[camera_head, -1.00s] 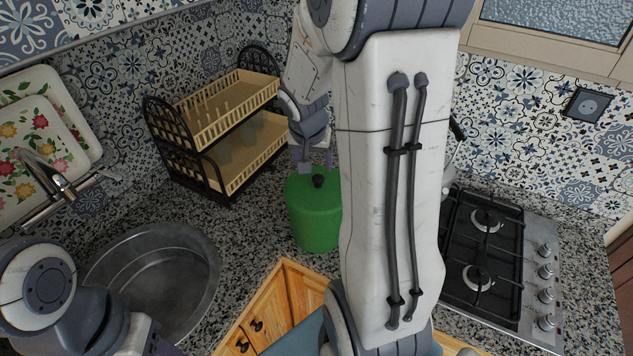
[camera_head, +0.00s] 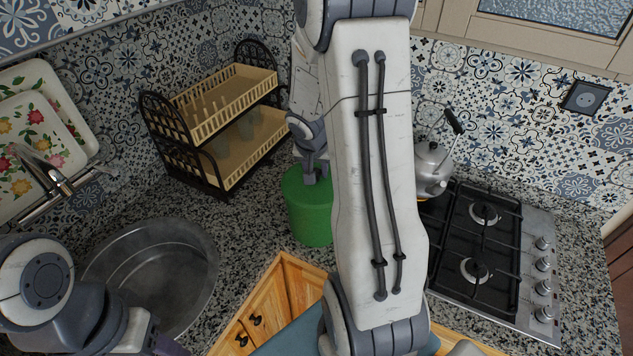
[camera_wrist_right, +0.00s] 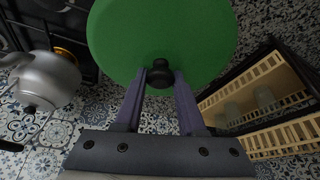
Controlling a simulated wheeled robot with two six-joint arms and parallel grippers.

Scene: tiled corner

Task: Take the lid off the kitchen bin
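The green kitchen bin (camera_head: 311,215) stands upright on the speckled counter, partly behind my right forearm. Its round green lid (camera_wrist_right: 120,40) is on top in the right wrist view, with a black knob (camera_wrist_right: 160,74) in the middle. My right gripper (camera_head: 316,176) is at the top of the bin. In the right wrist view my right gripper (camera_wrist_right: 160,78) has one finger on each side of the knob, close against it, and looks shut on it. In the head view the knob is hidden. My left gripper (camera_head: 165,346) shows only in part at the bottom edge, left of centre.
A two-tier dish rack (camera_head: 225,125) stands close behind and left of the bin. A round sink (camera_head: 165,270) is at the left. A kettle (camera_head: 432,165) and a gas hob (camera_head: 478,245) are on the right. Wooden cabinet fronts (camera_head: 270,300) are below the counter edge.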

